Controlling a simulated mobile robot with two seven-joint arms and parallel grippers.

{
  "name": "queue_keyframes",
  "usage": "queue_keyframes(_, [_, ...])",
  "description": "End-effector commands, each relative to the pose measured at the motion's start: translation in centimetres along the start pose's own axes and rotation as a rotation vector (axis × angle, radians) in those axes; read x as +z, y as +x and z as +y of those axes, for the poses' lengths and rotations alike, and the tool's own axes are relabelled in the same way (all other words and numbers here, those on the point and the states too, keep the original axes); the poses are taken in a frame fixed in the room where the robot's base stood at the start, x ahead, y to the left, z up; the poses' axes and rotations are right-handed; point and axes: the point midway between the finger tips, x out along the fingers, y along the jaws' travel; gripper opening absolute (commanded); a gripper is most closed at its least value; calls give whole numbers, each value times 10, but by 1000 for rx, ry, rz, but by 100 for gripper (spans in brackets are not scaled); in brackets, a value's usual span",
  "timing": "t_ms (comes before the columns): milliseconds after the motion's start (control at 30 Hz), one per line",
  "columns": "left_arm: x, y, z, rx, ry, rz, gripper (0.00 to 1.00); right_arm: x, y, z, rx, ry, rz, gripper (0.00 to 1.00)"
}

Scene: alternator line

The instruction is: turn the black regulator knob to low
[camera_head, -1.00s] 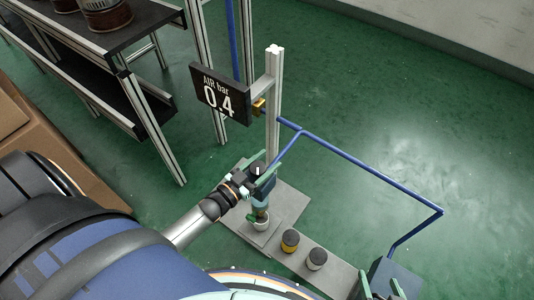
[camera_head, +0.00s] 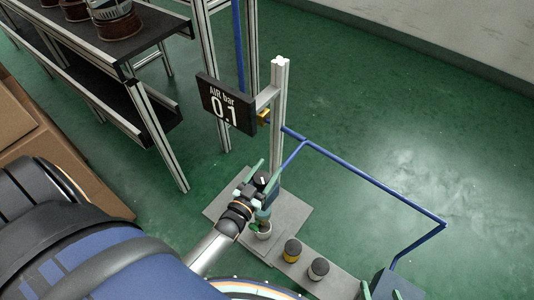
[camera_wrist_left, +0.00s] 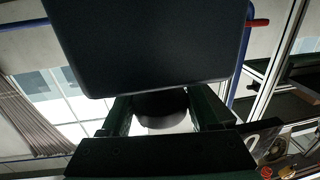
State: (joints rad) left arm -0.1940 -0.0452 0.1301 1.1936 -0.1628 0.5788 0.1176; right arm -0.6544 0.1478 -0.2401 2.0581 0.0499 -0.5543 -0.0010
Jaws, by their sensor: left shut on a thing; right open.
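The black regulator knob (camera_head: 262,178) sits on top of the regulator (camera_head: 263,214), beside the upright grey post. A short white mark on the knob points diagonally. My left gripper (camera_head: 261,183) is shut around the knob, with a green finger on either side. In the left wrist view the dark knob (camera_wrist_left: 160,103) shows between the fingers, partly hidden by a large dark panel. The pressure display (camera_head: 229,104) reads "AIR bar 0.1". My right gripper (camera_head: 381,291) is open at the bottom edge, mostly out of frame.
A yellow-banded dark cup (camera_head: 292,251) and a grey-banded one (camera_head: 318,269) stand on the grey base plate (camera_head: 290,220). A blue pipe (camera_head: 375,182) runs right from the post. A shelf rack (camera_head: 120,60) and cardboard boxes (camera_head: 40,160) are at left.

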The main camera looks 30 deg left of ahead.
Motion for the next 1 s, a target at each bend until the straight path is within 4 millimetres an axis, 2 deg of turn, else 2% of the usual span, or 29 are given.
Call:
queue_keyframes(33, [0, 0, -1, 0, 2, 2, 6, 0, 0, 0, 0, 0, 0, 84])
queue_keyframes(67, [0, 0, -1, 0, 2, 2, 63, 0, 0, 0, 0, 0, 0, 84])
queue_keyframes(300, [0, 0, 0, 1, 1, 2, 90, 0, 0, 0, 0, 0, 0, 84])
queue_keyframes(567, [0, -1, 0, 1, 0, 1, 90, 0, 0, 0, 1, 0, 0, 84])
queue_keyframes(667, [-1, -7, 0, 1, 0, -1, 90, -3, -2, 0, 1, 0, 0, 84])
queue_keyframes(767, [-2, -22, 0, 2, 0, -3, 90, -7, -6, -1, 0, 1, 0, 84])
queue_keyframes(1000, [-2, -75, 0, 1, 0, -4, 90, -14, -12, -3, -3, 3, -6, 84])
